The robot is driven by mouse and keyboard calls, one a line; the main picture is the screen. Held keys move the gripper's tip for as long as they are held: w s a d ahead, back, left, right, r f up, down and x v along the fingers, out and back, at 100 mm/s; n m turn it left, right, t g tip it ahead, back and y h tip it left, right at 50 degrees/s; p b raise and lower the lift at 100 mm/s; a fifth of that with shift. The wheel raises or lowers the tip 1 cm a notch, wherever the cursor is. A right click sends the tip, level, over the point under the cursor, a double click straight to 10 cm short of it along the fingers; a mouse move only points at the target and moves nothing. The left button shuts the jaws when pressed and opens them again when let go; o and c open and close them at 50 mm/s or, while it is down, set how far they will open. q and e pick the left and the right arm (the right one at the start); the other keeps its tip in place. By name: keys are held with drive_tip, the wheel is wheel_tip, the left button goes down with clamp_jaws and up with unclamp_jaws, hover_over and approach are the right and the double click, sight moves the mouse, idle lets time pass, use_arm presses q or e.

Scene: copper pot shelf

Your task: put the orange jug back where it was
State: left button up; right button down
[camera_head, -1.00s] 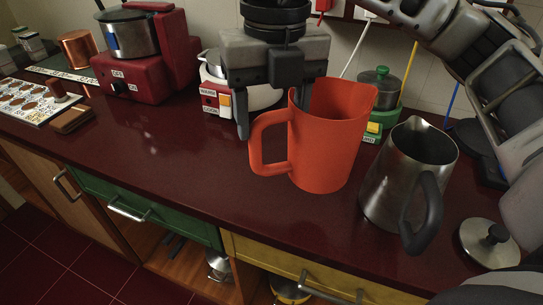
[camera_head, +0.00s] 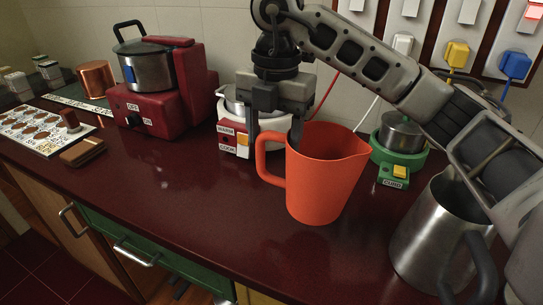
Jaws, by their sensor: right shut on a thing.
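The orange jug (camera_head: 325,180) is upright over the dark red counter, its handle to the left and its spout to the right. I cannot tell whether its base touches the counter. My right gripper (camera_head: 274,146) points down at the jug's handle side and is shut on it. One finger is left of the handle's top and the other goes down at the rim, its tip partly hidden by the jug. My left gripper is not in view.
A steel pitcher (camera_head: 425,240) stands to the right, partly behind my right arm. A green cooker (camera_head: 399,161) and a white cooker (camera_head: 227,137) stand behind the jug. A red cooker (camera_head: 160,113) is further left. The counter (camera_head: 190,200) left of the jug is clear.

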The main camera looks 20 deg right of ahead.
drive_tip(key=w+f, duration=0.3)
drive_tip(key=f, duration=0.3)
drive_tip(key=shift+d+f, duration=0.25)
drive_tip(key=shift+d, duration=0.15)
drive_tip(key=shift+f, duration=0.25)
drive_tip(key=shift+c, duration=2.2)
unclamp_jaws()
wheel_tip(320, 180, up, 12)
drive_tip(key=p, duration=0.1)
drive_tip(key=shift+r, duration=0.25)
drive_tip(key=shift+s+d, duration=0.1)
